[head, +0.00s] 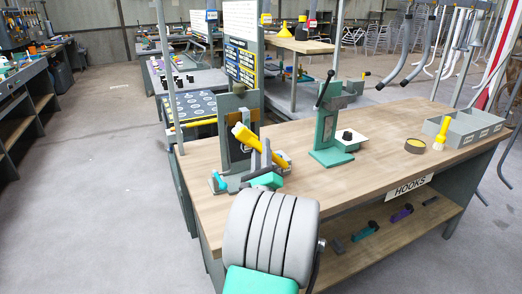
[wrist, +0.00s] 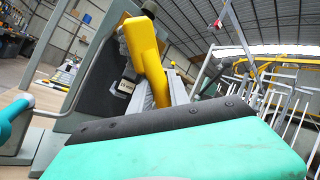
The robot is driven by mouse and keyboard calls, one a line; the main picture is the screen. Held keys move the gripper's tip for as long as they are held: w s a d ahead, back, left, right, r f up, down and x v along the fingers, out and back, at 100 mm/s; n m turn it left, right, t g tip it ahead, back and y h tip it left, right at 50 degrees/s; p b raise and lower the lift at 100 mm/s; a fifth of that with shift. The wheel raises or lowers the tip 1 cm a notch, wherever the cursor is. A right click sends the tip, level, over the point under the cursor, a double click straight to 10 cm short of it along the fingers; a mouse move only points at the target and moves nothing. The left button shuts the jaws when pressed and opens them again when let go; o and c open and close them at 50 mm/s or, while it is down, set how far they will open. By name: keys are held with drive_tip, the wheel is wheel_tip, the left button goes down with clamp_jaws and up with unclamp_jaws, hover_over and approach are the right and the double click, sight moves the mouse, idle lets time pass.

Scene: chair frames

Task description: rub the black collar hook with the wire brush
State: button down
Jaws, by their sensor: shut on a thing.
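My gripper (head: 262,157) is shut on a yellow-handled tool, which I take to be the wire brush (head: 243,135). The brush lies slantwise in the jaws, in front of a dark upright panel (head: 232,148) on the wooden bench. In the wrist view the yellow brush (wrist: 147,55) rises between the grey fingers, beside the panel (wrist: 97,97). Its bristles cannot be made out clearly.
A teal-handled clamp (head: 218,183) stands left of my gripper. A green press (head: 328,140) with a white plate stands to the right. Several hooks, one purple (head: 401,213), lie on the lower shelf.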

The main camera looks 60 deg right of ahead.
drive_tip(key=shift+w+d+p, duration=0.35)
drive_tip(key=shift+w+p, duration=0.1)
drive_tip(key=shift+w, duration=0.2)
idle(0.4)
drive_tip(key=shift+s+d, duration=0.55)
drive_tip(key=shift+d, duration=0.35)
drive_tip(key=shift+s+d+b, duration=0.3)
drive_tip(key=shift+s+d, duration=0.15)
drive_tip(key=shift+d, duration=0.4)
drive_tip(key=shift+r, duration=0.1)
drive_tip(key=shift+r+p, duration=0.6)
drive_tip(key=shift+p, duration=0.1)
